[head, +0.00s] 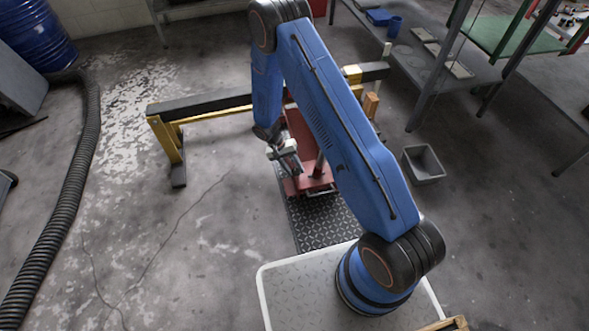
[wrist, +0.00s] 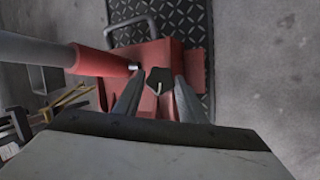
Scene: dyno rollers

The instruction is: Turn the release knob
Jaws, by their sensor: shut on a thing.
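The release knob (wrist: 159,76) is a small dark piece with a pale mark on it, on the red unit (wrist: 150,52) in the wrist view. My gripper (wrist: 160,82) has one finger on each side of it and is shut on it. In the head view my gripper (head: 291,163) is at the left side of the red unit (head: 304,137). The knob is too small to make out there. How far the knob is turned I cannot tell.
A grey bar with a red end (wrist: 108,62) crosses left of my fingers. A black and yellow barrier (head: 205,105) stands behind the unit. A grey bin (head: 423,164) sits to the right, a ribbed hose (head: 72,195) far left.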

